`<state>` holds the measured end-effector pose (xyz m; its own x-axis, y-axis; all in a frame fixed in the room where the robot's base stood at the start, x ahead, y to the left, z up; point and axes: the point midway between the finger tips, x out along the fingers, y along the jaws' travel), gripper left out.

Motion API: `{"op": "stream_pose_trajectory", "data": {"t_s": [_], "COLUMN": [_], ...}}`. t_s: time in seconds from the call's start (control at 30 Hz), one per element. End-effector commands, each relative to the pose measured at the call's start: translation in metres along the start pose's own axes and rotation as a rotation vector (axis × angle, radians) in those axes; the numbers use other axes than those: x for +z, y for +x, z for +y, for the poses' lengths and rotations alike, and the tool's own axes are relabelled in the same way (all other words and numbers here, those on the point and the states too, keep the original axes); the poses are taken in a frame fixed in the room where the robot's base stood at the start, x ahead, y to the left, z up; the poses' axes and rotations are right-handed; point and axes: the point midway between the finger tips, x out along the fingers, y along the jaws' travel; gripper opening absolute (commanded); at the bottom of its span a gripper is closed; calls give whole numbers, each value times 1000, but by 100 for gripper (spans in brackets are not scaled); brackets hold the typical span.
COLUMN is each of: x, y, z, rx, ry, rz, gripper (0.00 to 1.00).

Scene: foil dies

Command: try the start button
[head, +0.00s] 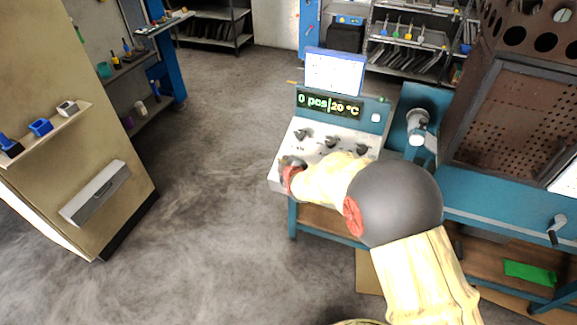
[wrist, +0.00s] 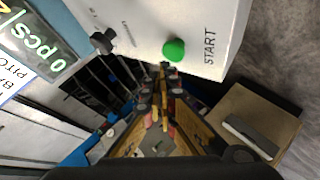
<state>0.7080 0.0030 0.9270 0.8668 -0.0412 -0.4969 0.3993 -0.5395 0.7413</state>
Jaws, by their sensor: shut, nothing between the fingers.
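The green start button (wrist: 174,49) shows in the wrist view on the pale control panel (wrist: 212,22), beside the printed word START. My gripper (wrist: 162,72) is shut and empty, its fingertips just below the button in the picture. I cannot tell whether they touch it. In the head view my gripper (head: 290,162) is at the left end of the sloped control panel (head: 312,158). The start button is hidden there behind my gripper. The display (head: 330,103) above the panel reads 0 pcs and 20 °C.
Black knobs (head: 331,141) sit on the panel right of my gripper. A white sign (head: 335,71) stands above the display. A brown perforated guard (head: 515,110) and a crank handle (head: 417,128) are to the right. Open floor (head: 215,170) lies to the left, before a beige cabinet (head: 50,130).

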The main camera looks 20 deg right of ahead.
Motion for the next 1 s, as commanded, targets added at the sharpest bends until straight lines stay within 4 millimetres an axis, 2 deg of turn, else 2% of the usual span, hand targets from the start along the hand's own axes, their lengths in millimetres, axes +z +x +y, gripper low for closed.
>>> {"op": "stream_pose_trajectory", "data": {"t_s": [1.0], "x": [6], "y": [8], "z": [-6], "rx": [0], "ry": [0], "rz": [0], "gripper": [0]}}
